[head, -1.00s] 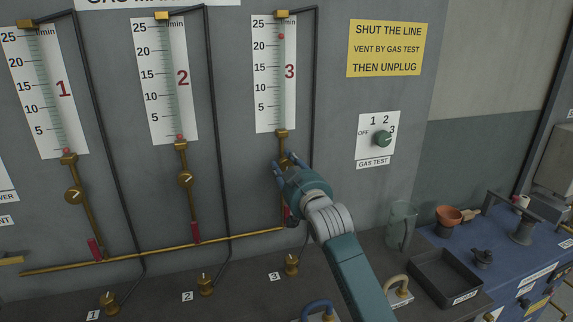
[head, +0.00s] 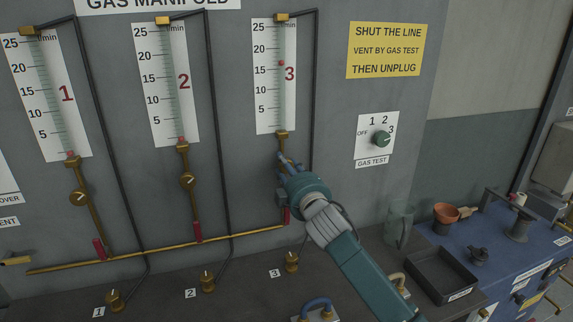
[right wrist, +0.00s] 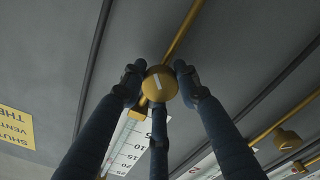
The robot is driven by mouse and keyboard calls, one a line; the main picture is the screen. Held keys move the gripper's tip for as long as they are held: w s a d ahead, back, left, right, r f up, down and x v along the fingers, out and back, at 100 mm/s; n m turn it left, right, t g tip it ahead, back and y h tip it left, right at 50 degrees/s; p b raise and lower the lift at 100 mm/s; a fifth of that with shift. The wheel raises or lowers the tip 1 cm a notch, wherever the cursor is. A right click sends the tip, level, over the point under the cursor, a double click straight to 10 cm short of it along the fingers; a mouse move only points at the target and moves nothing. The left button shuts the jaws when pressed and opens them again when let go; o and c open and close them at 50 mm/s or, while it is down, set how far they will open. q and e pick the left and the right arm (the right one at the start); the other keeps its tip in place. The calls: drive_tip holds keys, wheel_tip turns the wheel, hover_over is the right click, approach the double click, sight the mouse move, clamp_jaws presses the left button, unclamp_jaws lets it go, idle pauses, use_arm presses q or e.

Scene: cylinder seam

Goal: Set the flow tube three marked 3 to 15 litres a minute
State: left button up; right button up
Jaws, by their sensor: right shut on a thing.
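Flow tube three (head: 273,100) is on the grey wall panel, marked with a red 3. Its red float (head: 281,63) sits between the 15 and 20 marks, a little above 15. My right gripper (head: 284,162) is at the brass valve below this tube and hides the valve in the head view. In the right wrist view its dark fingers are shut around the round brass knob (right wrist: 158,84), which carries a white pointer line. My left gripper is not in view.
Flow tubes one (head: 45,105) and two (head: 166,100) stand to the left, their floats at the bottom. A black tray (head: 443,272) and glass jug (head: 400,224) stand right of my arm.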

drive_tip(key=shift+n, duration=0.7)
drive_tip(key=o, duration=1.2)
drive_tip(key=shift+w, duration=0.1)
drive_tip(key=v, duration=1.2)
